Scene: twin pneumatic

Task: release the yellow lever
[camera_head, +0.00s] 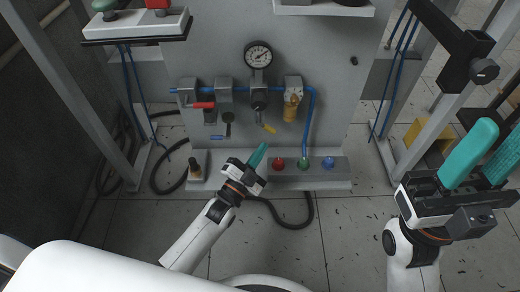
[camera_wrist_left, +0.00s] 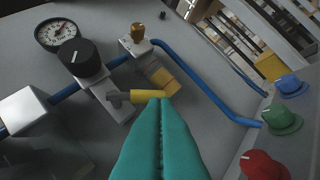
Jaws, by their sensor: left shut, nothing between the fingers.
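The yellow lever (camera_head: 268,128) sticks out to the lower right from a valve under the pressure gauge. In the left wrist view the yellow lever (camera_wrist_left: 146,94) lies right at the tips of my left gripper (camera_wrist_left: 160,103); I cannot tell whether they touch. My left gripper (camera_head: 260,153) has its teal fingers shut together with nothing between them, just below the lever in the head view. My right gripper (camera_head: 484,150) is at the far right, its teal fingers apart and empty, away from the panel.
The panel carries a gauge (camera_head: 258,54), a red lever (camera_head: 203,105), a gold-coloured bowl (camera_head: 291,107) and blue tubing (camera_head: 310,120). Below, a ledge holds red (camera_head: 278,163), green (camera_head: 303,163) and blue (camera_head: 328,163) knobs. A black hose (camera_head: 290,224) lies on the floor.

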